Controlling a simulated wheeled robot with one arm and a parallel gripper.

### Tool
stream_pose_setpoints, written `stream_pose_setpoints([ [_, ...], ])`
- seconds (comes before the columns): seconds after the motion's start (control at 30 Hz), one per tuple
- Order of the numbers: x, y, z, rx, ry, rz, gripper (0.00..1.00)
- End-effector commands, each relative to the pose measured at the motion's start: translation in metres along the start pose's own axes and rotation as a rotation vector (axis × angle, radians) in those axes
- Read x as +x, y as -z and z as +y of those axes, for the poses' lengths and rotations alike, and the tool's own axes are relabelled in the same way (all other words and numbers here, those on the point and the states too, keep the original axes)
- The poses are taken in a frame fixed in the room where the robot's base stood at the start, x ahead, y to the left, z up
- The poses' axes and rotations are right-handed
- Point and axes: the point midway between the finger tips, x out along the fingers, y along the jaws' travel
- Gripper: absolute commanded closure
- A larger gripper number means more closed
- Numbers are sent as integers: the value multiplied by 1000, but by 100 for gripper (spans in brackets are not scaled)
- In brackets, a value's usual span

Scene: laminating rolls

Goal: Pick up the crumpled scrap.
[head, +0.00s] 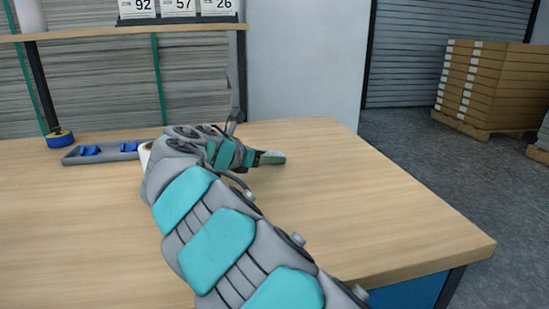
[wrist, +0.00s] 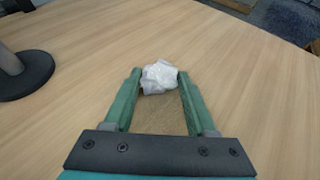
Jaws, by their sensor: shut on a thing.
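The crumpled scrap (wrist: 159,77) is a small white wad, seen in the wrist view between the tips of my gripper (wrist: 160,88). Both green fingers touch its sides, so my gripper is shut on it. The wood table top lies behind and below it; I cannot tell whether the scrap touches the table. In the head view my gripper (head: 272,158) is over the far part of the table, and the scrap is hidden there.
A grey tray with blue pieces (head: 100,152) and a blue tape roll (head: 60,137) lie at the back left. A white roll (head: 145,155) is partly behind my arm. A dark round base with a post (wrist: 22,72) stands left of my gripper. The table's right side (head: 400,225) is clear.

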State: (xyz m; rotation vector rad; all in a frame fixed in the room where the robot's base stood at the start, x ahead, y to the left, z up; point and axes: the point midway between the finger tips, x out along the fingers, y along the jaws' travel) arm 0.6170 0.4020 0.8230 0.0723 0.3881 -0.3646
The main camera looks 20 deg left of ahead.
Motion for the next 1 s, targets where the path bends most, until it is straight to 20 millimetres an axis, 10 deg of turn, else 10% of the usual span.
stream_pose_setpoints([
  [1.0, -7, -18, -6, 0, 5, 1, 100],
])
